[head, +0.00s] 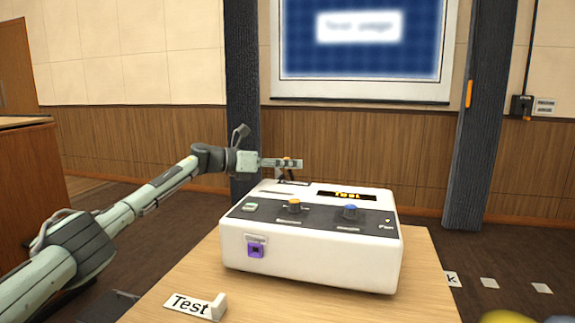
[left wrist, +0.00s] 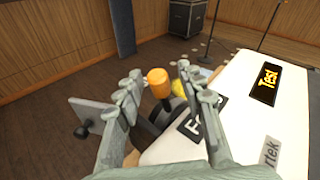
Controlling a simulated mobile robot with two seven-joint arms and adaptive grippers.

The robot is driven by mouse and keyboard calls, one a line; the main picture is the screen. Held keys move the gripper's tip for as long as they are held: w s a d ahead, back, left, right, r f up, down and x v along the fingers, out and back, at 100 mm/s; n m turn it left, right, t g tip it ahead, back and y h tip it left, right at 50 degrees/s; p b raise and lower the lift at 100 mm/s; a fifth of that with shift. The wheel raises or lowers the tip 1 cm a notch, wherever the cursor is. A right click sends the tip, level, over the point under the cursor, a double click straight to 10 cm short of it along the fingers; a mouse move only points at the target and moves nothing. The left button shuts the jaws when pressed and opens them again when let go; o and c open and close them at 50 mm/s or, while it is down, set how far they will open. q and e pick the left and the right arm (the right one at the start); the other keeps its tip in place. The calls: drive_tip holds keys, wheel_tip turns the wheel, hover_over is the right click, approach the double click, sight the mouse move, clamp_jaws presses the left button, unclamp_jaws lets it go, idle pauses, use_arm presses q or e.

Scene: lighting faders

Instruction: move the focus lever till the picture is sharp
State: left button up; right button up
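The white projector-like box (head: 310,258) stands on a wooden table, with a lit "Test" display on top. In the left wrist view, the focus lever (left wrist: 158,81) has an orange knob on a dark stem, beside a dark label (left wrist: 203,116) beginning with "F", partly hidden. My left gripper (head: 297,163) is at the back edge of the box. In its wrist view the fingers (left wrist: 163,88) are apart, with the lever showing between them; contact is not clear. The screen (head: 360,40) shows a blurred picture on blue. My right gripper is not in view.
An orange knob (head: 294,206) and a blue knob (head: 350,212) stand on the box's top panel. A purple socket (head: 255,250) is on its front. Dark pillars flank the screen.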

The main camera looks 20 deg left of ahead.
use_arm(q)
drive_tip(key=shift+a, duration=0.1)
drive_tip(key=shift+s+a, duration=0.25)
drive_tip(key=shift+a, duration=0.05)
drive_tip(key=v, duration=1.1)
idle(0.7)
